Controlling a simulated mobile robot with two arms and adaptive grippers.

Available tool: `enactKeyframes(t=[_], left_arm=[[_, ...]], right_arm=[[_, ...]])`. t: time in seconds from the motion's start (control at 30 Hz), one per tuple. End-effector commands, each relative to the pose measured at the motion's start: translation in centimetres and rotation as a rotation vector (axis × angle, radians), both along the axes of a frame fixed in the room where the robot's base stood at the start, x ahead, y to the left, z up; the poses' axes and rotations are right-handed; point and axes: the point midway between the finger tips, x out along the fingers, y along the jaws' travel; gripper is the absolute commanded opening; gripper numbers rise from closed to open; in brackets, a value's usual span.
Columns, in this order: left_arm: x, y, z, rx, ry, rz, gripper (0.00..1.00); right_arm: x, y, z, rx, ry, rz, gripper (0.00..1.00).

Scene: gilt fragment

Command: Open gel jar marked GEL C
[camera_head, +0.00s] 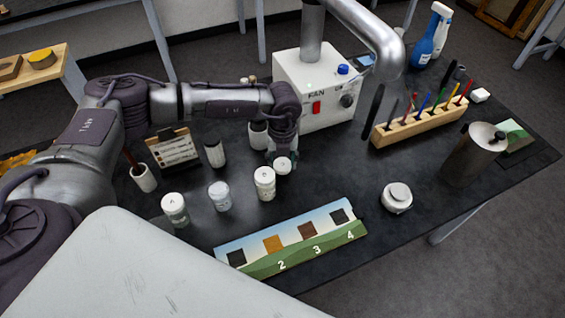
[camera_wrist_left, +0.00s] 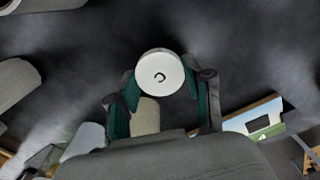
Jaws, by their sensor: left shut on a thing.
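My left gripper (camera_head: 283,158) reaches down over the table and is shut on a white round lid (camera_head: 283,166). The left wrist view shows the lid (camera_wrist_left: 160,75) face on, marked C, between the green finger pads of my left gripper (camera_wrist_left: 163,88). I see no jar body under the lid in the head view. A pale jar (camera_head: 264,186) stands upright just left of and nearer than the lid. Two more white-topped jars stand farther left, one in the middle (camera_head: 219,197) and one marked A (camera_head: 174,210). My right gripper is not in view.
A strip with numbered dark and brown squares (camera_head: 290,262) lies in front of the jars. A white fan box (camera_head: 300,85) stands behind my gripper. A wooden rack (camera_head: 420,123), a metal canister (camera_head: 470,158) and a small white round object (camera_head: 397,198) are right. The table between is clear.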

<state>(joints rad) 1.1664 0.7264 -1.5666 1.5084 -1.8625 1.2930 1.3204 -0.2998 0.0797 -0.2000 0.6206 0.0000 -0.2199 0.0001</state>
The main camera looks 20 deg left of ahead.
Motion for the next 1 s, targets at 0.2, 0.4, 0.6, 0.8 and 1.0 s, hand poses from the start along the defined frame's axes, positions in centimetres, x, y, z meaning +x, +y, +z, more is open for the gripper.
enactKeyframes(t=[0.2,0.4,0.6,0.8,1.0], left_arm=[[0.0,0.0,-2.1,0.000,-0.001,0.000,0.09],[0.0,0.0,-2.1,0.000,-0.001,0.000,0.09],[0.0,0.0,-2.4,0.000,-0.001,0.000,0.59],[0.0,-0.1,-2.4,0.000,-0.001,0.000,0.76],[0.0,-0.1,-2.3,0.000,-0.001,0.000,0.76]], right_arm=[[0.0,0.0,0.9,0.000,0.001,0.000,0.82],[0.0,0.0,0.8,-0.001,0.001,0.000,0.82],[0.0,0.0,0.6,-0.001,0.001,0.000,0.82],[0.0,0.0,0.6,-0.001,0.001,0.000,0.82],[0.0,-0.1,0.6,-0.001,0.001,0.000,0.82]])
